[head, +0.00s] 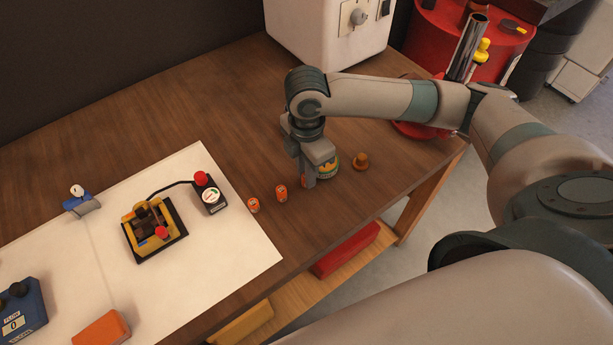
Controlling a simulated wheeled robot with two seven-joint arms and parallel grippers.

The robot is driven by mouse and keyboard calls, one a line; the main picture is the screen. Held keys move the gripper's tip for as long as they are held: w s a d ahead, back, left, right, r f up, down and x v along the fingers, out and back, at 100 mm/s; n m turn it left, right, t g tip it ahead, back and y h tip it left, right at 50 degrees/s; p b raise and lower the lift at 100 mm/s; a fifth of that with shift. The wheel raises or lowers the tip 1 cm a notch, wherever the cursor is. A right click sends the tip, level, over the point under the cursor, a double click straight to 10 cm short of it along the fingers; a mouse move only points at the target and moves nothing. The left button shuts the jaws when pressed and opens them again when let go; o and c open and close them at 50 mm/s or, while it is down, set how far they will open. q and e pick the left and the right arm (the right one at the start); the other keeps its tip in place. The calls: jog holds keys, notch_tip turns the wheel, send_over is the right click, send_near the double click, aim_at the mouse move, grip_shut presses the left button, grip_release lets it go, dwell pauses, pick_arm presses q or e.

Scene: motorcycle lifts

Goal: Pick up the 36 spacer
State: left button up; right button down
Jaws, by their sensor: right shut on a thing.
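My right gripper (308,182) points straight down at the wooden bench (230,120) and is shut on a small orange spacer. Only a sliver of that spacer shows beside the finger, and the fingers hide the rest. Two more orange spacers with dark markings stand to its left, a nearer one (253,205) and a middle one (281,193). The numbers on the spacers are too small to read, so I cannot tell which is the 36. I cannot tell whether the held spacer touches the bench. My left gripper is not in view.
A white machine (320,30) stands at the back.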

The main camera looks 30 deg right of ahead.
jog(key=shift+r, duration=0.1)
jog(key=shift+r+b, duration=0.3)
jog(key=shift+r, duration=0.2)
notch_tip(320, 180, up, 2)
jog(key=shift+r+b, duration=0.2)
jog(key=shift+b, duration=0.3)
jog(key=s+d+r+b, duration=0.2)
jog(key=s+d+r, duration=0.5)
jog(key=s+d, duration=0.1)
jog(key=shift+s+r+b, duration=0.2)
jog(key=shift+b, duration=0.1)
jog(key=shift+s, duration=0.1)
